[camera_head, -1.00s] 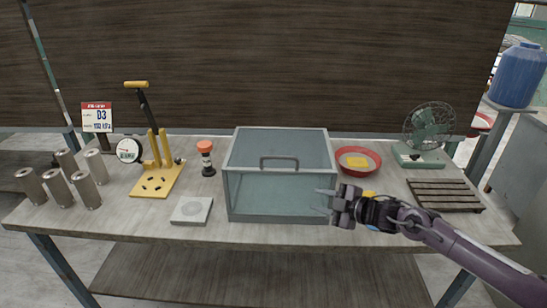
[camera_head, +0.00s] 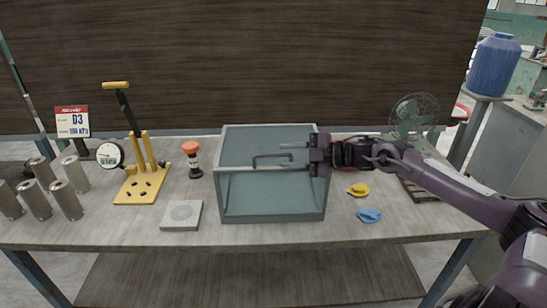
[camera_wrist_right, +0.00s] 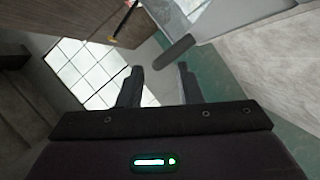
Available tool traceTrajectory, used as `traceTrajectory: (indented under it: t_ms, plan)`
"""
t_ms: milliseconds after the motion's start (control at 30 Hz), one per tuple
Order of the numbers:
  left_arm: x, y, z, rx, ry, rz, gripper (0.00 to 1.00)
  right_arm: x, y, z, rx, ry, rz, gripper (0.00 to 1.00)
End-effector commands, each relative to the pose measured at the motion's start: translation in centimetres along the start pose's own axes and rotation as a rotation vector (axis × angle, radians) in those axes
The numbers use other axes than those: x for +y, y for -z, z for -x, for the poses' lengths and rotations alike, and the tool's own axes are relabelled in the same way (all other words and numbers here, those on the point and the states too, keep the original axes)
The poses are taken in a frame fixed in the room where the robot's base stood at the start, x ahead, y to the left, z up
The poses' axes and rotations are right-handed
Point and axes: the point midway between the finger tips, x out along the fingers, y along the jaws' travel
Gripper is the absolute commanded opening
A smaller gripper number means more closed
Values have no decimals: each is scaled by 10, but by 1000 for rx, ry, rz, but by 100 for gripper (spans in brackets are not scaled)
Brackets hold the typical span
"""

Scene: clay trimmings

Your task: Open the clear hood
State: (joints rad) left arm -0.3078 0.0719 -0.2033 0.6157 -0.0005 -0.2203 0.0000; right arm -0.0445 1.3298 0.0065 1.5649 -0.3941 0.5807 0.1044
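The clear hood (camera_head: 240,185) is a see-through grey-framed box cover in the middle of the table, and it looks closed. Its dark bar handle (camera_head: 256,161) is at the upper front. My right gripper (camera_head: 281,156) reaches in from the right with its fingers pointing left over the hood, beside the handle. In the right wrist view the two fingers (camera_wrist_right: 158,75) are apart, and the grey handle bar (camera_wrist_right: 175,52) shows just past the fingertips, with one end near the gap. Contact cannot be told. My left gripper is not in view.
Left of the hood are an orange-capped bottle (camera_head: 192,160), a grey square block (camera_head: 182,215), a yellow press (camera_head: 139,185) and several metal cylinders (camera_head: 67,199). To the right lie a yellow piece (camera_head: 358,190) and a blue piece (camera_head: 369,215). A green fan (camera_head: 413,115) stands behind my arm.

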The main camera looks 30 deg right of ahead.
Motion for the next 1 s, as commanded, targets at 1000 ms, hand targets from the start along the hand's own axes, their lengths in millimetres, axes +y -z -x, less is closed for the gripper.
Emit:
traceTrajectory:
  t_ms: [1000]
  plan:
    - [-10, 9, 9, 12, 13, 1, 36, 0, 1, -47, 1, 3, 1, 26]
